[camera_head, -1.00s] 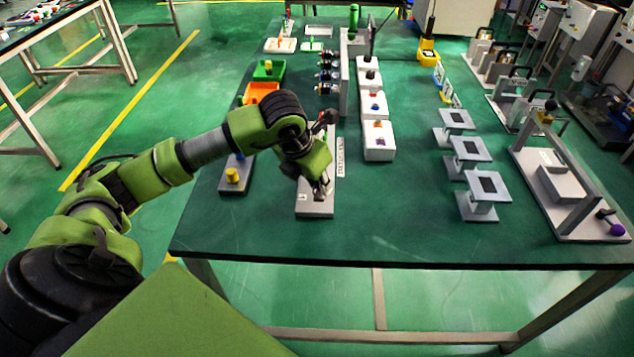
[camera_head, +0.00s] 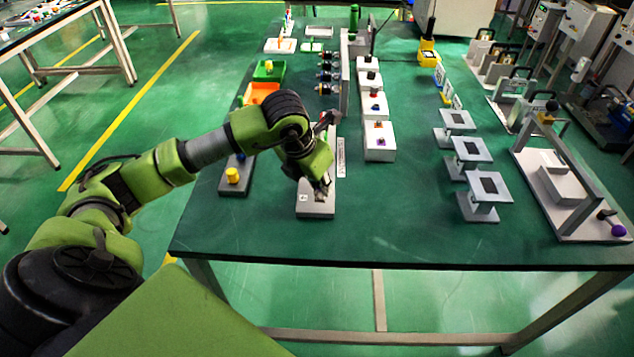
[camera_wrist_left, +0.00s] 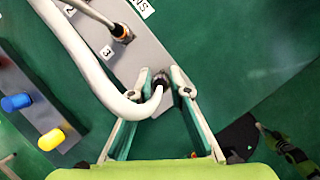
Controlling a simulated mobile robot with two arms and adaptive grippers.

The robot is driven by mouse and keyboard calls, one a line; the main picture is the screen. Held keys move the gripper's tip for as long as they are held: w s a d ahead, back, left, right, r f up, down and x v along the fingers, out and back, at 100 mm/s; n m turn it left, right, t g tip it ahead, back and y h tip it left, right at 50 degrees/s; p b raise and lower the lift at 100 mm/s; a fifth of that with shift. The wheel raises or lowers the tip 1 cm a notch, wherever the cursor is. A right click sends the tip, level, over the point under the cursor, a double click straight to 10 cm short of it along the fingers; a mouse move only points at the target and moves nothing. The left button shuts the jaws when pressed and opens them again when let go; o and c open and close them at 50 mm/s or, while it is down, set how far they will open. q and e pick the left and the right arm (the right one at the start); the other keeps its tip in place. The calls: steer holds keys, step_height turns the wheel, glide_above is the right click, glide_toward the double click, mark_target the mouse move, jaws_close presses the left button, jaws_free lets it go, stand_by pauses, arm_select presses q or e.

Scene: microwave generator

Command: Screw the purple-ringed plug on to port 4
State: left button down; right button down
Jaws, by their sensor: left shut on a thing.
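My left gripper (camera_wrist_left: 162,84) is shut on a dark plug (camera_wrist_left: 160,79) with a thick white cable (camera_wrist_left: 88,68) looping from it. The fingers stand on either side of the plug, over the near end of the grey port plate (camera_wrist_left: 150,52). The head view also shows my left gripper (camera_head: 322,187) low over this plate (camera_head: 316,210). A purple ring cannot be made out, and the port under the plug is hidden. Label 3 (camera_wrist_left: 106,52) lies beside another cabled connector (camera_wrist_left: 121,33) farther up the plate.
Left of the plate, a grey block carries a yellow knob (camera_head: 232,175) and a blue knob (camera_wrist_left: 16,102). The table front (camera_head: 400,235) is clear.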

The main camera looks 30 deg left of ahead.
arm_select(q)
steer(key=shift+f, duration=0.45)
